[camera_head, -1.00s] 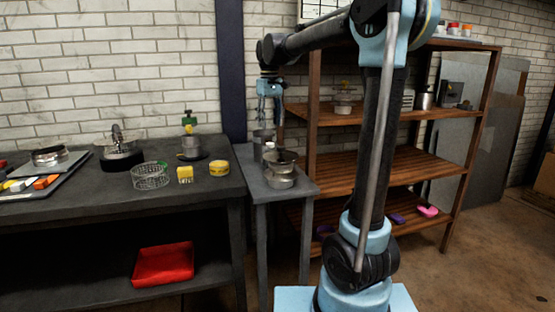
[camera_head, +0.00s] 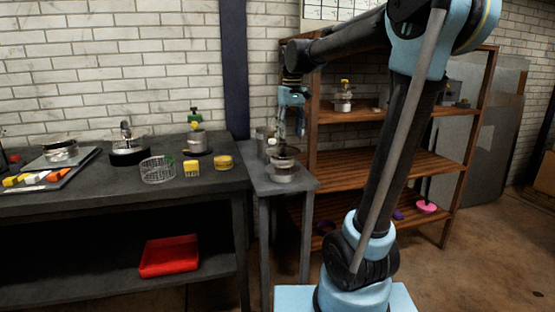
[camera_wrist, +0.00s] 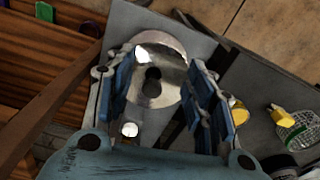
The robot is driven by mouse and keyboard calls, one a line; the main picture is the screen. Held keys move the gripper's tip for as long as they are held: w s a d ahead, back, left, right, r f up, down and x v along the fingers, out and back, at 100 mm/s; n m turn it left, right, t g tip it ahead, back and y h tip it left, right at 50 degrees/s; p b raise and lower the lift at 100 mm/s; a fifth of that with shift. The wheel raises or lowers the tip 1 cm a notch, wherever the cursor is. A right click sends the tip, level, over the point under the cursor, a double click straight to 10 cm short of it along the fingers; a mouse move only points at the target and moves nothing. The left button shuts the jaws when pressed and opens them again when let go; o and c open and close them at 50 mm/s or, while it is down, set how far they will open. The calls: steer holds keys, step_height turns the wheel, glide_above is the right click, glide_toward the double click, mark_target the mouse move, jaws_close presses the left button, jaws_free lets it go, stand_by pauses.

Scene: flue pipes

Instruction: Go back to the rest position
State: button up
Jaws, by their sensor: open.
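My gripper (camera_head: 291,125) hangs from my arm, pointing down over the narrow grey side table (camera_head: 302,184). In the wrist view my gripper (camera_wrist: 160,88) has its blue-grey fingers spread apart with nothing held between them. Below and between them shows a shiny round metal piece (camera_wrist: 168,58) with a dark keyhole-shaped opening. In the head view a low metal piece (camera_head: 281,173) sits on the side table under the gripper, apart from it as far as I can tell. The fingertips partly cover what stands behind.
A metal cup (camera_head: 262,134) stands at the back of the side table. The dark workbench (camera_head: 100,190) on the left carries a wire basket (camera_head: 158,170) and yellow pieces. A wooden shelf (camera_head: 425,162) stands close on the right. A red tray (camera_head: 168,256) lies on the bench's lower shelf.

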steer(key=s+d+f+m, duration=0.1)
steer(key=s+d+f, duration=0.3)
steer(key=s+f, duration=0.4)
steer(key=s+d+f+m+t, duration=0.1)
steer(key=s+d+f+m, duration=0.1)
steer(key=s+d+f, duration=0.3)
steer(key=s+d+f+m, duration=0.1)
steer(key=s+d+f, duration=0.4)
steer(key=s+f, duration=0.6)
steer(key=shift+s+d+m+t, duration=0.25)
steer(key=shift+s+m+t, duration=0.15)
steer(key=shift+s, duration=0.45)
